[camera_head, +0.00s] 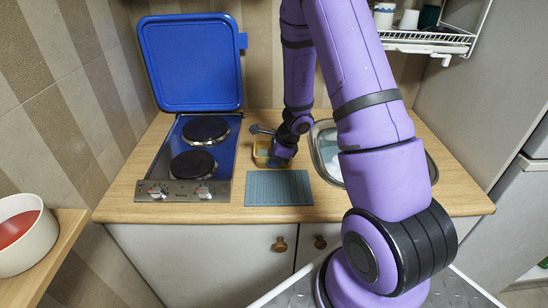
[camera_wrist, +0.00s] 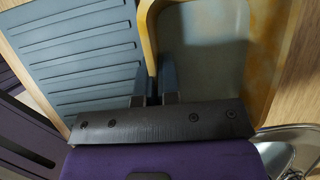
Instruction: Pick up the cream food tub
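The cream food tub (camera_head: 262,153) shows yellowish in the head view, on the wooden counter behind the blue-grey ribbed mat, partly hidden by my arm. In the wrist view the tub (camera_wrist: 258,88) fills the upper right, with a yellowish rim and a grey-blue inside. My gripper (camera_wrist: 153,88) is at the tub's left wall, one finger outside and one inside. The fingers are close together and appear shut on that wall. In the head view my gripper (camera_head: 283,155) is at the tub's right side, its fingers hidden. I cannot tell whether the tub is clear of the counter.
The ribbed mat (camera_head: 278,188) lies in front of the tub. A hob (camera_head: 200,160) with its blue lid (camera_head: 192,62) raised stands to the left. A metal sink (camera_head: 327,155) is to the right, partly behind my arm. A grey utensil (camera_head: 262,129) lies behind the tub.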

